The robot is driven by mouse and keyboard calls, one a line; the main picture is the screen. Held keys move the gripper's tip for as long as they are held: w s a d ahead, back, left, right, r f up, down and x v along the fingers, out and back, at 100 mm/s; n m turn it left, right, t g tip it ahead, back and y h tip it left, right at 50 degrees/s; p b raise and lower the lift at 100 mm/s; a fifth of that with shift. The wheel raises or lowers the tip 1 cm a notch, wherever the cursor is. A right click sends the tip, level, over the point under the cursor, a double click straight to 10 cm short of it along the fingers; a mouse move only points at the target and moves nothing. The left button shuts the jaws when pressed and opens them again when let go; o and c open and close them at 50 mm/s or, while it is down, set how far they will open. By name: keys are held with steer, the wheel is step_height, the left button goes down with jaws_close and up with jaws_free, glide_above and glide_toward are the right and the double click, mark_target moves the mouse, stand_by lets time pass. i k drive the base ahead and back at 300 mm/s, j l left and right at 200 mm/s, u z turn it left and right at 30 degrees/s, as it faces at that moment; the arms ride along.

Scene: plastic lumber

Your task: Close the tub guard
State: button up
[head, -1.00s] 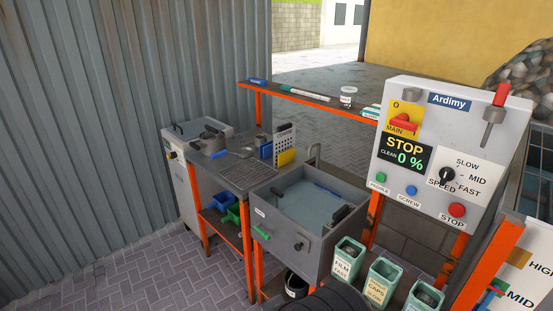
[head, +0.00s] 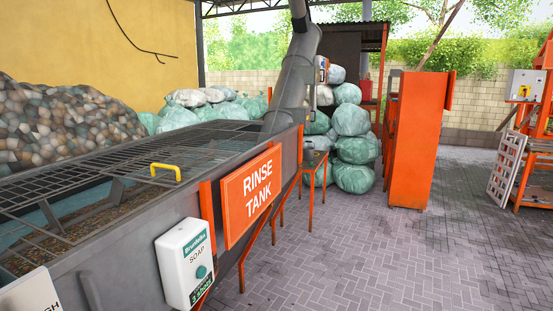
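The rinse tank (head: 95,275) is a long grey tub on the left, with an orange "RINSE TANK" sign (head: 251,193) on its side. A dark wire-mesh guard (head: 110,158) with a yellow handle (head: 166,171) spans its top. I cannot tell whether this mesh is the tub guard of the task, or whether it sits fully down. Bluish inner wall and brown bits show below the mesh at the left. My gripper is not in view.
A grey pipe (head: 292,75) rises from the tank's far end. Green sacks (head: 352,148) and an orange cabinet (head: 415,135) stand behind. The paved floor (head: 380,255) at the right is clear.

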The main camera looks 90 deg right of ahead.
mark_target(175, 168)
steer(key=z, duration=2.25)
